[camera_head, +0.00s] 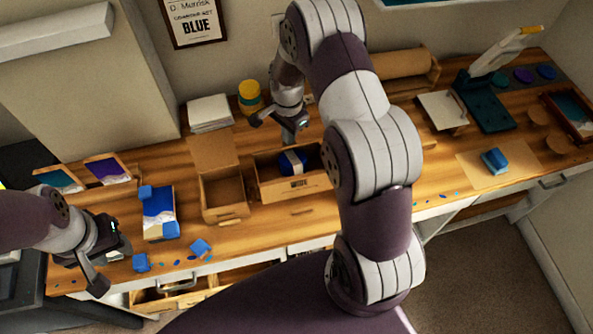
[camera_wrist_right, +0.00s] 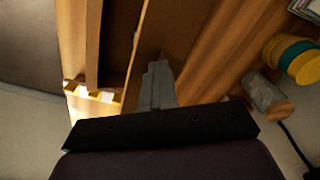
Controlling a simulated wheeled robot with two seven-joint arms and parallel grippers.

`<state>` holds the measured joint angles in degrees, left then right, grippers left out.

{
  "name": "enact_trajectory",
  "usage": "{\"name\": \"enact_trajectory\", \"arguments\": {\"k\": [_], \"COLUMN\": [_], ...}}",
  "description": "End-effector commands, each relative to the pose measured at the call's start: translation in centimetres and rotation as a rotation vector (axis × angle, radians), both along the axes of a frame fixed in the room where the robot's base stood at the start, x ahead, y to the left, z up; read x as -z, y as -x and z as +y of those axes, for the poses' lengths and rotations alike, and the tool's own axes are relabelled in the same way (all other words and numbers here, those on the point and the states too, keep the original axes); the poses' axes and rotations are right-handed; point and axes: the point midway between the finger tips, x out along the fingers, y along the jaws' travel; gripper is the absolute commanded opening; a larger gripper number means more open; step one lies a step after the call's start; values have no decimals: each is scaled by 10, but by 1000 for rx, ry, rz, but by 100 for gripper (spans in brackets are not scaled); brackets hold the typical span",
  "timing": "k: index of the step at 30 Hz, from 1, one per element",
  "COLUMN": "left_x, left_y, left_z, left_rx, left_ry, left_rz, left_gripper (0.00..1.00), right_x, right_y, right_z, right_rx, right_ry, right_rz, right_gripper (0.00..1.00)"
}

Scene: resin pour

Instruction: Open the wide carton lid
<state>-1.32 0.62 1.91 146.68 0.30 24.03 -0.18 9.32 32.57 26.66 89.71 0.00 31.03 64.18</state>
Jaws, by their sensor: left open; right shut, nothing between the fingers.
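The wide carton (camera_head: 222,196) is a brown open-topped box on the wooden bench, left of the bin. Its lid (camera_head: 213,153) stands raised along the back edge, and the inside shows. My right gripper (camera_head: 289,137) is behind the wooden bin, to the right of the lid and apart from it in the head view. In the wrist view its fingers (camera_wrist_right: 158,78) are shut and empty, beside brown panels and wooden edges; I cannot tell which panel belongs to the carton. My left gripper (camera_head: 104,262) is open and empty over the bench's front left.
My right arm hides part of the bench.

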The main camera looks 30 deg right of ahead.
Motion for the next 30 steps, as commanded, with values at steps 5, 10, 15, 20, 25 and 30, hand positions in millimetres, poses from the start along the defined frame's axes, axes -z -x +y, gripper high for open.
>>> {"name": "enact_trajectory", "arguments": {"k": [5,10,15,20,25,30], "left_x": [-1,0,1,2,5,7], "left_y": [0,0,0,0,0,0], "left_z": [0,0,0,0,0,0], "left_rx": [0,0,0,0,0,0], "left_ry": [0,0,0,0,0,0], "left_rz": [0,0,0,0,0,0], "left_gripper": [43,43,43,43,43,43], "right_x": [-3,-3,-5,-4,-3,-2], "right_y": [-11,-18,-31,-35,-48,-56], "right_z": [-3,-4,-8,-9,-12,-14], "right_rx": [0,0,0,0,0,0], "right_ry": [0,1,0,0,0,0], "right_rz": [0,-1,-1,1,0,2], "right_gripper": [0,0,0,0,0,0]}}
